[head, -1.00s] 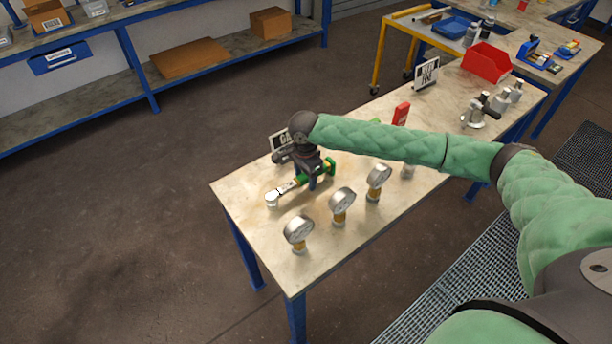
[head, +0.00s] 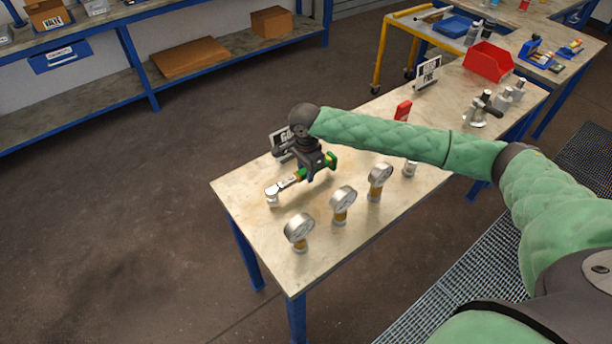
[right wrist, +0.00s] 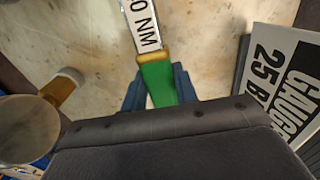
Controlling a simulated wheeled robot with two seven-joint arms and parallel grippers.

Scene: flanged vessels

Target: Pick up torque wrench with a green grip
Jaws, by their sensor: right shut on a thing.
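The torque wrench (head: 286,185) has a silver head and shaft and a green grip (head: 331,161). It is at the left part of the workbench top, its head toward the lower left. My right gripper (head: 312,175) comes down over it and is shut on the green grip. In the right wrist view the green grip (right wrist: 157,84) runs between the two blue fingers, with a label reading "0 NM" on the shaft (right wrist: 143,22). I cannot tell for sure whether the wrench is clear of the bench. My left gripper is not in view.
Several pressure gauges (head: 299,228) stand in a row on the bench (head: 240,190) along its near side. A gauge sign (right wrist: 285,85) stands close beside my right gripper. A red bin (head: 487,62) and metal fittings (head: 482,110) are at the bench's far end.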

